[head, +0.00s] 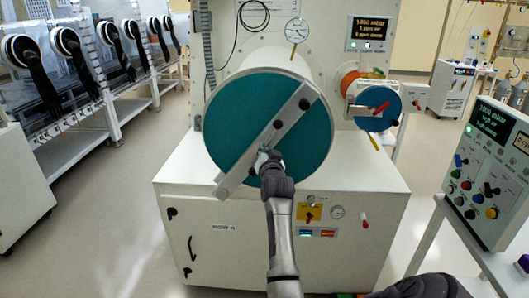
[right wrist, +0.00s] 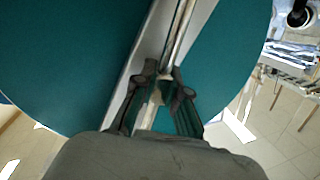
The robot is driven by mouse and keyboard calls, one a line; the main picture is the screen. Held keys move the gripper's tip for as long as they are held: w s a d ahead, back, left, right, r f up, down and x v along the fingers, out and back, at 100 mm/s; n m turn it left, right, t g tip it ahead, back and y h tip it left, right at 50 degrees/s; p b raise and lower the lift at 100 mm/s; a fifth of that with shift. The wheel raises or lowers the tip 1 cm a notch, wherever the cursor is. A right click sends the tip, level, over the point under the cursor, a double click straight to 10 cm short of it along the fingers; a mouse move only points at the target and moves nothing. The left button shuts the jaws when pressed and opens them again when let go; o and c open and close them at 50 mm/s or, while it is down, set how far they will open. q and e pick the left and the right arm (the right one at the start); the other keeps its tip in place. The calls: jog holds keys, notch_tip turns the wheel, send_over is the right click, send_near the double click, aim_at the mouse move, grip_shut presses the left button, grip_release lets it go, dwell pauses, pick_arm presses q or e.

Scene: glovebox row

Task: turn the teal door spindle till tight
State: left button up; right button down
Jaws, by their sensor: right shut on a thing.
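The large round teal door (head: 235,115) closes the end of a white cylinder. A grey bar (head: 290,108) crosses its face on a slant, from upper right to lower left. My right gripper (head: 266,158) is at the bar, just below the middle of the door. In the right wrist view, the fingers of my right gripper (right wrist: 160,92) are shut on the spindle, around a pale metal part between them. A thin metal rod (right wrist: 182,35) runs up from there beside the bar. The fingers hide most of the spindle. My left gripper is not in view.
A white cabinet (head: 225,250) stands below the large door. A control panel (head: 490,175) stands at far right. Gloveboxes with black gloves (head: 85,75) line the left; floor there is clear.

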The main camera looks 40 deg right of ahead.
jog(key=shift+f+m, duration=0.2)
jog(key=shift+m, duration=0.4)
jog(key=c, duration=1.2)
grip_release()
jog(key=shift+r, duration=0.1)
jog(key=v, duration=1.2)
